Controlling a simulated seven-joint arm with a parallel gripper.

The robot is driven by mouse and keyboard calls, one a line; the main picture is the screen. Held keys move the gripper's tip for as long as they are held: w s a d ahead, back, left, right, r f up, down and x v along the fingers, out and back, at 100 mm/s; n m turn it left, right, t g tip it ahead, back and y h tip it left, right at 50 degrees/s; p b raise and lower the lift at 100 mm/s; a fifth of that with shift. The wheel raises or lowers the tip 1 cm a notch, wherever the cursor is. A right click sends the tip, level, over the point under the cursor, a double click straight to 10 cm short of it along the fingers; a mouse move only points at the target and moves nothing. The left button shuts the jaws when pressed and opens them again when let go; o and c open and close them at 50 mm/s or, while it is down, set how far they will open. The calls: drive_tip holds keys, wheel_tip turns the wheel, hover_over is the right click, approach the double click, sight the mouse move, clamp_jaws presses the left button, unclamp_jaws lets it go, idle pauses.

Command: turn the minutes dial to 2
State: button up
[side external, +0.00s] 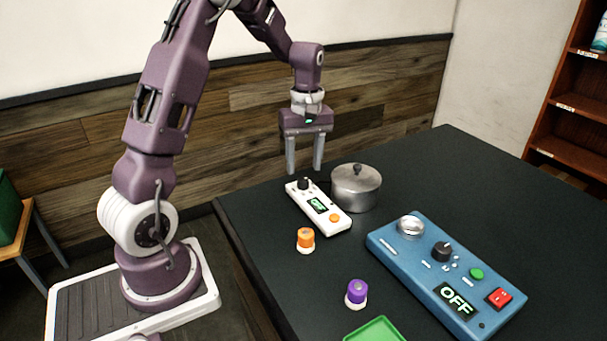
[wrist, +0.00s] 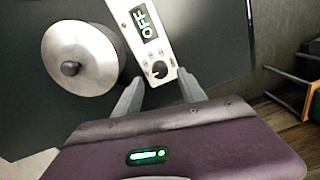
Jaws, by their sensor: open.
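A white control box (side external: 318,207) lies on the dark table with a black dial (side external: 304,184) at its far end. Its lit display (wrist: 144,24) reads OFF in the wrist view. My gripper (side external: 304,168) is open and points down over the dial end of this box. In the wrist view the black dial (wrist: 160,69) appears between the two fingertips, which look apart from it. A blue control box (side external: 445,275) also carries a black dial (side external: 442,251) and a display reading OFF. I cannot read which dial is marked minutes.
A lidded metal pot (side external: 356,187) stands close beside the white box, near my fingers. An orange-topped piece (side external: 306,239), a purple-topped piece (side external: 357,292) and a green tray (side external: 376,331) are nearer the front. The table's far right is clear.

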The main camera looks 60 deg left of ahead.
sight(303, 179)
wheel_tip(303, 179, down, 4)
drive_tip(key=shift+s+r, duration=0.1)
drive_tip(key=shift+r, duration=0.05)
drive_tip(key=shift+c, duration=0.2)
clamp_jaws()
